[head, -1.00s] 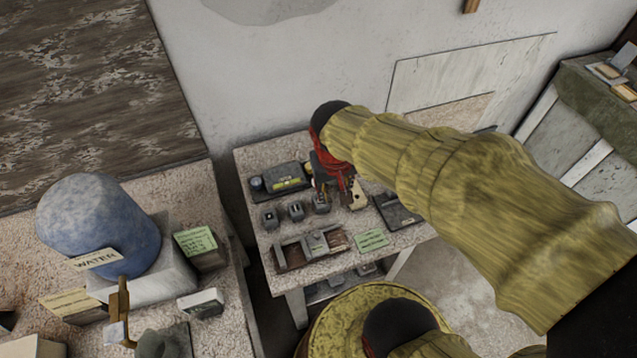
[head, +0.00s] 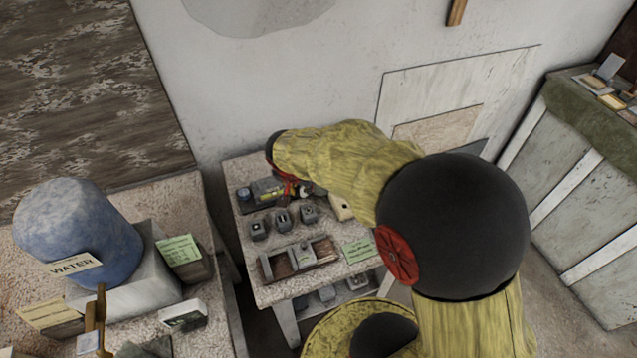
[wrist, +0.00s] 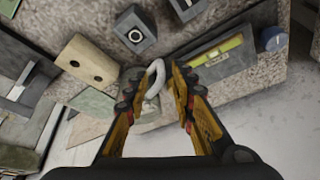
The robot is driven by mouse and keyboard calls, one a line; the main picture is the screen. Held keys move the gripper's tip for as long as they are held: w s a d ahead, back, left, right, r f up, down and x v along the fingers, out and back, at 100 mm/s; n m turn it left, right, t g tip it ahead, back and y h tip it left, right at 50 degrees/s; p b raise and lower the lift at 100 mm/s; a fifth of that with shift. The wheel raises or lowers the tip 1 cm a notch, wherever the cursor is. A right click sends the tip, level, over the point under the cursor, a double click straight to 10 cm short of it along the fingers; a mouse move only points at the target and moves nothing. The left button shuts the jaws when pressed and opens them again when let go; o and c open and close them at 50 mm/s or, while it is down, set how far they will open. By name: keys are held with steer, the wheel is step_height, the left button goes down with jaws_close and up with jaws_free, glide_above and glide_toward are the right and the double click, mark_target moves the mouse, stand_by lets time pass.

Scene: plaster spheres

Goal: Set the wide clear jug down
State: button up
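My gripper (head: 290,187) is over the far edge of the small speckled table (head: 245,268), near the wall. In the wrist view, a pale rounded loop (wrist: 153,80) lies between the two orange-and-black fingers (wrist: 157,85) of my gripper. It looks like a handle, but I cannot tell whether the fingers press on it. In the head view my arm and fingers hide most of what is at the gripper.
A blue WATER vessel (head: 75,230) stands left.

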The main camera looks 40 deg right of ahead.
mark_target(303, 191)
steer(key=b+x, duration=0.1)
steer(key=x, duration=0.4)
steer(key=shift+d+f+b, duration=0.15)
steer(key=shift+d+b, duration=0.05)
steer(key=shift+b, duration=0.15)
steer(key=shift+s, duration=0.1)
steer(key=c, duration=0.3)
jaws_close()
